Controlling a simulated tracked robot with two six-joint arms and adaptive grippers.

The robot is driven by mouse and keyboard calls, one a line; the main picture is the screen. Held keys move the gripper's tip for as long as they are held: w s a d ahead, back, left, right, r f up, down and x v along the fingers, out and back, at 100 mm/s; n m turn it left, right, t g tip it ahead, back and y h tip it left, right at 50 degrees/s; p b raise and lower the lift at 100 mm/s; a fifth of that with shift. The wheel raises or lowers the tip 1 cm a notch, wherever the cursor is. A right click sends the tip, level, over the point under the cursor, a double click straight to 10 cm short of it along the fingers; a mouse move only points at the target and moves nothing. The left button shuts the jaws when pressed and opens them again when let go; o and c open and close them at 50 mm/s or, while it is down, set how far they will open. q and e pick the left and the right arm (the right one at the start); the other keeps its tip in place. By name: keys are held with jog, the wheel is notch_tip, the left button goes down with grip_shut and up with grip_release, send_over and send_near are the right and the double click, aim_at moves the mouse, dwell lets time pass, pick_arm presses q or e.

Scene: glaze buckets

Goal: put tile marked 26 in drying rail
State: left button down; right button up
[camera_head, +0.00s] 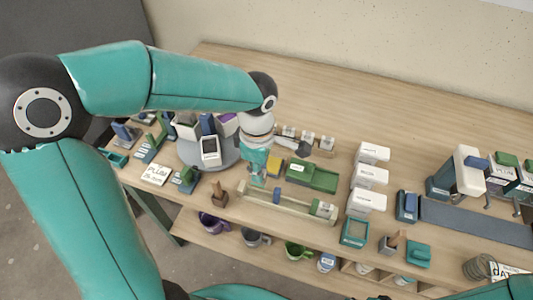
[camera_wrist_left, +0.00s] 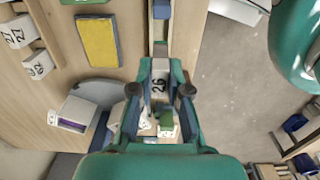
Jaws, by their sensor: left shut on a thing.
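In the head view my left gripper (camera_head: 259,172) is low, at the left end of the drying rail (camera_head: 296,205), shut on the tile. The drying rail is a long narrow wooden piece, and in the wrist view (camera_wrist_left: 173,45) it runs up from the tile. I cannot tell whether the tile touches the rail. A blue tile (camera_head: 277,195) and a pale and green one (camera_head: 323,208) stand in the rail. My right gripper is not in view.
A green tray (camera_head: 312,176) lies just behind the rail and a wooden stamp (camera_head: 218,195) stands left of it. A grey turntable (camera_head: 226,159) is behind to the left. White boxes (camera_head: 367,201) stand to the right. The table's back is clear.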

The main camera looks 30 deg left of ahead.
aim_at(259, 184)
pick_arm(q)
jog(key=shift+f, duration=0.1)
jog(key=shift+a+f+b, duration=0.1)
jog(key=shift+f+b, duration=1.1)
jog(key=shift+f, duration=0.55)
notch_tip(259, 184, down, 3)
jog(key=b, duration=0.3)
jog(key=shift+s+f+b, duration=0.1)
jog(key=shift+f+b, duration=0.15)
jog(key=shift+b, duration=0.35)
jog(key=c, duration=1.1)
grip_release()
jog(key=shift+o, duration=0.2)
